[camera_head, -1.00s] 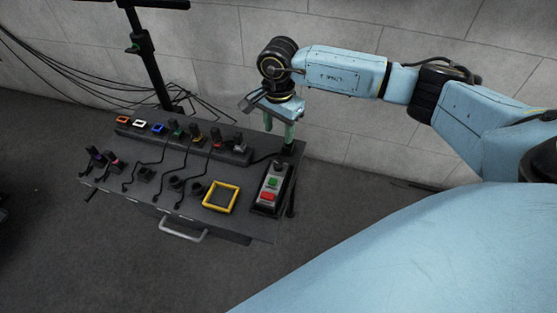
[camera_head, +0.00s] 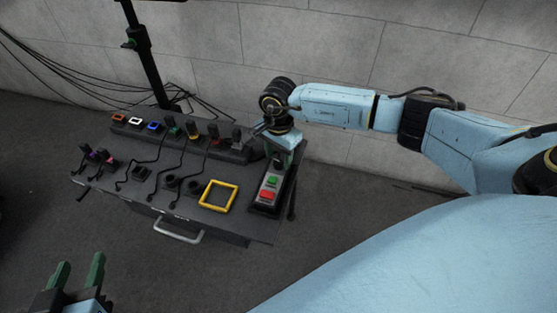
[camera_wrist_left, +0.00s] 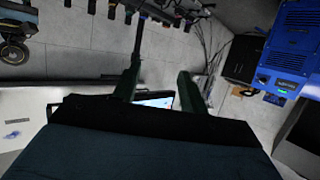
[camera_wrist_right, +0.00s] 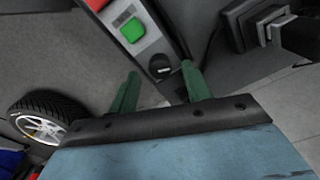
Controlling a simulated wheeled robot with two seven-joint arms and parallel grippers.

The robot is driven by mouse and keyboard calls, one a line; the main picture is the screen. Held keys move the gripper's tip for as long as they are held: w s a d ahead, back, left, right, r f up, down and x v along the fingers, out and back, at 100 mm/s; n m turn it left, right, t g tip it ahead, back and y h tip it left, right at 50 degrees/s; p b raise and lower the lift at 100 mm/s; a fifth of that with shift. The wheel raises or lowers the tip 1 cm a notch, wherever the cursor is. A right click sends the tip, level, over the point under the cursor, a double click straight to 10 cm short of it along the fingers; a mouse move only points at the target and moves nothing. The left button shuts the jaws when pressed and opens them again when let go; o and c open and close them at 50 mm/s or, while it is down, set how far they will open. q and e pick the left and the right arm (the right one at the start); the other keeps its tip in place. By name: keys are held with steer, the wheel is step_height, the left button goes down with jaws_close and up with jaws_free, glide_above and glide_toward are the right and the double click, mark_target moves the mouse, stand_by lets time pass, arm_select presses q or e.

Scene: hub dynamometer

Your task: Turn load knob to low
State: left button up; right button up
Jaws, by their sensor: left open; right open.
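The control box (camera_head: 267,196) stands at the right end of the dark bench, with a green and a red button. Its round black load knob (camera_wrist_right: 160,66) shows in the right wrist view, with a small light mark. My right gripper (camera_head: 281,160) is low over the box's far end. In the right wrist view its open green fingers (camera_wrist_right: 160,76) appear on either side of the knob; I cannot tell whether they touch it. In the head view the gripper mostly hides the knob. My left gripper (camera_head: 80,268) is open and empty at the bottom left, away from the bench.
A yellow square frame (camera_head: 218,196) lies beside the box on the bench (camera_head: 140,200). Several plugs, cables and coloured sockets (camera_head: 154,127) fill the bench's rest. A black stand (camera_head: 145,60) rises behind it. The right wrist view shows a wheel (camera_wrist_right: 42,126) at the left.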

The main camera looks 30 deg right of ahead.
steer(key=shift+f, duration=0.8)
arm_select(q)
steer(key=shift+w+d+r+t, duration=0.2)
steer(key=shift+r+t, duration=0.2)
steer(key=shift+r, duration=0.2)
steer(key=shift+w+d+r+t, duration=0.2)
steer(key=shift+r+t, duration=0.2)
steer(key=shift+r, duration=0.2)
arm_select(e)
steer(key=c, duration=1)
